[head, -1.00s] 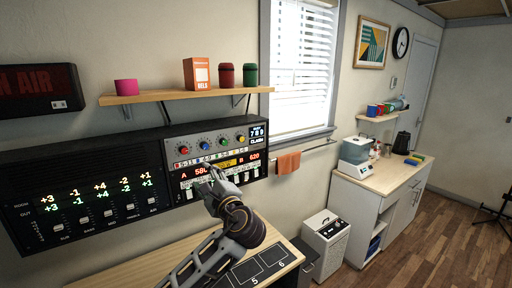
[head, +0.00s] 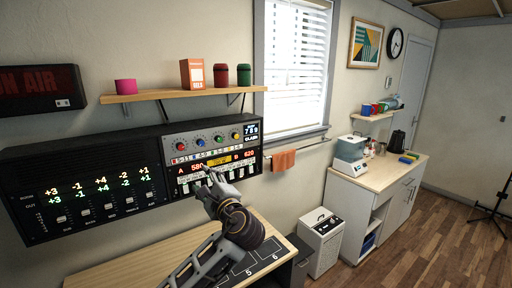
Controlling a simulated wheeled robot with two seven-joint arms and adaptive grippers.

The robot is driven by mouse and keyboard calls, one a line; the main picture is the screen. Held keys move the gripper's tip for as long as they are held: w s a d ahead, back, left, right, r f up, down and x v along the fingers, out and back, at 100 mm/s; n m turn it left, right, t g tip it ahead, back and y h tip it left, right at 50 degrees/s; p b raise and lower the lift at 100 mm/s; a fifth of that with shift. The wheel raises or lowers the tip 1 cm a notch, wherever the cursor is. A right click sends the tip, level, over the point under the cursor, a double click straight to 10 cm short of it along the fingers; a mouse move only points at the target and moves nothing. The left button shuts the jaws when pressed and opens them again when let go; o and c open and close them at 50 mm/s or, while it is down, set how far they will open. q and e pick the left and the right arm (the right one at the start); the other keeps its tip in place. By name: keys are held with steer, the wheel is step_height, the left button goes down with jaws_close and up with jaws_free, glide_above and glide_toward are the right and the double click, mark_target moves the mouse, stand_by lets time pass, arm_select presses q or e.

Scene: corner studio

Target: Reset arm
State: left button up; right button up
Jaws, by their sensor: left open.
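My left gripper (head: 212,182) is in front of the wall console's right panel (head: 215,143), which has coloured knobs, lit red readings and a row of white switches. The gripper's fingers point up towards the switches and overlap the lower part of the panel in the head view. It is open and I see nothing held in it. Whether the fingertips touch the panel cannot be told. My left arm comes up from the bottom of the view over the desk. My right gripper is not in view.
A wooden desk (head: 130,262) with numbered dark pads (head: 250,268) lies below the console. A shelf (head: 150,97) with a pink cup, a box and two jars is above it. A white cabinet (head: 352,205) and a small white unit (head: 321,243) stand right.

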arm_select(q)
steer(key=s+a+f+n+g+h, duration=0.25)
steer(key=s+f, duration=0.25)
steer(key=f, duration=0.6)
steer(key=s+a+f+n+g+h, duration=0.1)
steer(key=s+f+n+g+h, duration=0.25)
steer(key=f, duration=0.85)
steer(key=s+a+f+n+g+h, duration=0.25)
steer(key=s+f+n, duration=0.35)
steer(key=s, duration=0.5)
steer(key=s+a+f+n+g+h, duration=0.25)
steer(key=s+f, duration=0.55)
steer(key=s, duration=0.4)
step_height(320, 180, down, 35)
steer(key=s+g+b, duration=0.2)
steer(key=s, duration=0.1)
steer(key=s+a+f+b, duration=0.1)
steer(key=s+f, duration=0.9)
steer(key=s, duration=0.1)
steer(key=s+a+f+g+y+b, duration=0.1)
steer(key=s+a+f, duration=0.1)
steer(key=s+f, duration=0.8)
steer(key=shift+s+a+f, duration=0.25)
steer(key=shift+s+f, duration=0.15)
steer(key=shift+f, duration=0.4)
